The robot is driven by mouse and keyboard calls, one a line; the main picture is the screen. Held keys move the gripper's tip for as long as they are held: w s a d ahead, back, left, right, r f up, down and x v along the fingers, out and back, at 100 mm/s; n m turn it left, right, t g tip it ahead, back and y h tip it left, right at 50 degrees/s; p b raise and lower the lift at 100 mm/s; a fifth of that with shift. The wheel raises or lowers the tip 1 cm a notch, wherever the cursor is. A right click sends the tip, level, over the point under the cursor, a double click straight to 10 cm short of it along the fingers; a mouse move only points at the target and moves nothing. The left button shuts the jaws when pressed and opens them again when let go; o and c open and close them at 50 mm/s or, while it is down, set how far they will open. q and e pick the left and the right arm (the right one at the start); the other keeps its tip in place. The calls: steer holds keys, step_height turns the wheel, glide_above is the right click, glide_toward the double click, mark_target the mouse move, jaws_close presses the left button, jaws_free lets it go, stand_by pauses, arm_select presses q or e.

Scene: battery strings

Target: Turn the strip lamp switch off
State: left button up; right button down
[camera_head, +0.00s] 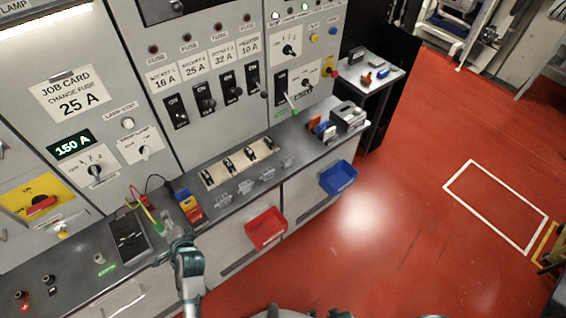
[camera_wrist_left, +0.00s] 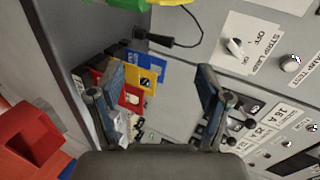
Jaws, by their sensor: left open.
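The strip lamp switch (camera_head: 144,152) is a small knob on a white label plate on the grey panel, left of centre in the head view. It also shows in the left wrist view (camera_wrist_left: 235,47), upper right, with ON and OFF printed beside it; I cannot tell its setting surely. The strip lamp (camera_head: 45,20) at the top left glows bright white. My left gripper (camera_head: 178,243) is over the bench front, below and right of the switch and apart from it. In the left wrist view its fingers (camera_wrist_left: 162,78) are spread and empty. My right gripper is not in view.
A lamp test button (camera_head: 127,123) sits just above the switch, and a rotary selector (camera_head: 96,170) to its left. Red (camera_head: 266,229) and blue (camera_head: 338,177) bins hang on the front.

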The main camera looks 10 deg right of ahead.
arm_select(q)
steer(key=w+r+m+t+y, duration=0.2)
steer(key=w+r+m, duration=0.3)
steer(key=w+r, duration=0.15)
steer(key=m+t+y+p, duration=0.1)
steer(key=m+t, duration=0.1)
glide_toward(146, 156)
steer(key=x, duration=1)
steer(key=shift+w+a, duration=0.15)
steer(key=shift+w, duration=0.05)
steer(key=shift+w+a+f, duration=0.15)
steer(key=shift+w+a, duration=0.1)
steer(key=shift+a, duration=0.15)
steer(key=shift+d, duration=0.3)
steer(key=c, duration=1.1)
steer(key=shift+c, duration=0.3)
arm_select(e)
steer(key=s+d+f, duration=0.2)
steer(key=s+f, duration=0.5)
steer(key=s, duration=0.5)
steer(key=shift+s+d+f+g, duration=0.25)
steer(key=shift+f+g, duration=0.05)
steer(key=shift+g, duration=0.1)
